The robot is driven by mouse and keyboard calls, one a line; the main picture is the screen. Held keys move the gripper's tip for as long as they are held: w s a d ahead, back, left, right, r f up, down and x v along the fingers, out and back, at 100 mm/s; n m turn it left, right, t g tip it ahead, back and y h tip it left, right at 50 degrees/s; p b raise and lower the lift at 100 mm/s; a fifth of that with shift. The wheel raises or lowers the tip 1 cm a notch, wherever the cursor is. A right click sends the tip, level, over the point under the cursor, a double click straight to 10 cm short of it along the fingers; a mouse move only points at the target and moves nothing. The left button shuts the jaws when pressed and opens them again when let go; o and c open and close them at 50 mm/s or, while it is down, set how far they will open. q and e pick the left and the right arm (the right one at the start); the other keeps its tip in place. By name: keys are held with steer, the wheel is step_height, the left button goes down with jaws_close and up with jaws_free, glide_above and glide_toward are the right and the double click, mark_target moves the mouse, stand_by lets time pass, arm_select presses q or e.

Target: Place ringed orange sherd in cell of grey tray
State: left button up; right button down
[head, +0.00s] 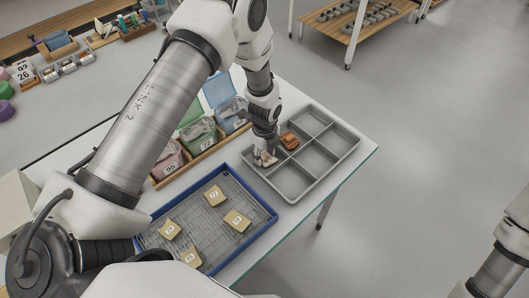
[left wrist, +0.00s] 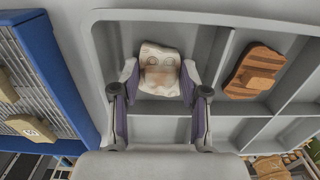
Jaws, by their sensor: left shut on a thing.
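My left gripper (head: 265,150) is shut on a ringed sherd (left wrist: 159,71), which looks pale cream with a faint orange-pink band and ring marks. The sherd also shows between the fingertips in the head view (head: 265,160). It is over the left-hand cells of the grey tray (head: 316,160); I cannot tell whether it touches the cell floor. A brown-orange striped sherd (head: 289,141) lies in a neighbouring cell, to the right of my gripper in the left wrist view (left wrist: 253,72). My right gripper is not in view.
A blue-rimmed tray (head: 261,222) with several tan numbered pieces (head: 237,221) stands in front of the grey tray. Pink, green and blue bins (head: 202,138) stand in a wooden holder behind, to the left. Several cells of the grey tray are empty.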

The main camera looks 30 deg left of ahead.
mark_target(265, 155)
arm_select(q)
steer(key=o, duration=1.3)
steer(key=shift+c, duration=0.2)
steer(key=shift+r, duration=0.1)
step_height(265, 155, up, 12)
steer(key=b, duration=0.1)
steer(key=shift+s+d, duration=0.1)
